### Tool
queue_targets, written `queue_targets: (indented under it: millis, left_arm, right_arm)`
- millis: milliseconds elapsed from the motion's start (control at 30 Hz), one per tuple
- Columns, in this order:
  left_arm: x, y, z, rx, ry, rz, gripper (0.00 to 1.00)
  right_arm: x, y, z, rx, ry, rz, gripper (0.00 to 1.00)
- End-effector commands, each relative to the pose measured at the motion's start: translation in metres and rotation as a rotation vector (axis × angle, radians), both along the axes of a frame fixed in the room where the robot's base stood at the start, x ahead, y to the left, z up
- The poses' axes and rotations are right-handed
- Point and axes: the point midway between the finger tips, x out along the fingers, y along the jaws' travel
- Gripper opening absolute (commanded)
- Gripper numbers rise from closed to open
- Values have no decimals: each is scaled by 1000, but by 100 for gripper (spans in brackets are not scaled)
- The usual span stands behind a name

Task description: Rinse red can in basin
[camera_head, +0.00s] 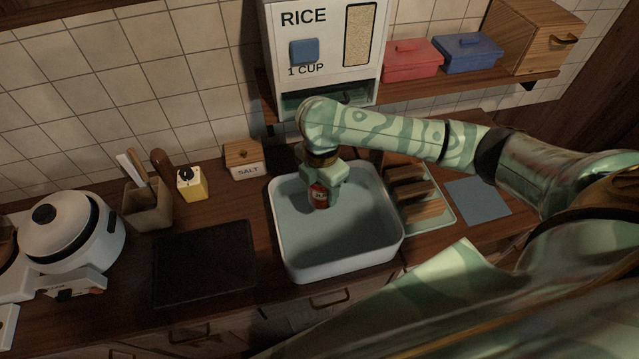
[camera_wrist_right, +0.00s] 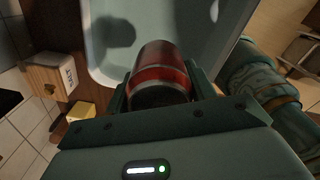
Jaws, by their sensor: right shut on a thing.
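The red can (camera_head: 320,196) is in my right gripper (camera_head: 322,184), inside the outline of the white basin (camera_head: 290,270) in the head view. The right gripper is shut on the can and reaches down from above. In the right wrist view the red can (camera_wrist_right: 160,72) sits between the fingers of the gripper (camera_wrist_right: 160,92), with the pale basin (camera_wrist_right: 105,45) beyond it. The can's height above the basin floor is hard to tell. My left gripper is not in view.
A salt box (camera_head: 244,160), a yellow timer (camera_head: 191,183) and a utensil holder (camera_head: 148,205) stand left of the basin. A dark board (camera_head: 204,264) lies front left, near a white rice cooker (camera_head: 70,235). A rack (camera_head: 440,212) stands right. The rice dispenser (camera_head: 330,50) is behind.

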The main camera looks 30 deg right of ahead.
Motion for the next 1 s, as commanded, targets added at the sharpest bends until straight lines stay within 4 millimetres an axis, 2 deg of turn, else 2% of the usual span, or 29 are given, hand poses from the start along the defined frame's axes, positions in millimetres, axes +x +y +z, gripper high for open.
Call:
queue_targets:
  millis: [33,367,1000]
  left_arm:
    - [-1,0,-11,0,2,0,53]
    - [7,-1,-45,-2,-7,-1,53]
    - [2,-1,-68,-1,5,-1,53]
  right_arm:
    - [0,0,-10,1,0,0,34]
    - [0,0,-36,-1,1,0,34]
    - [0,0,-102,1,2,-1,34]
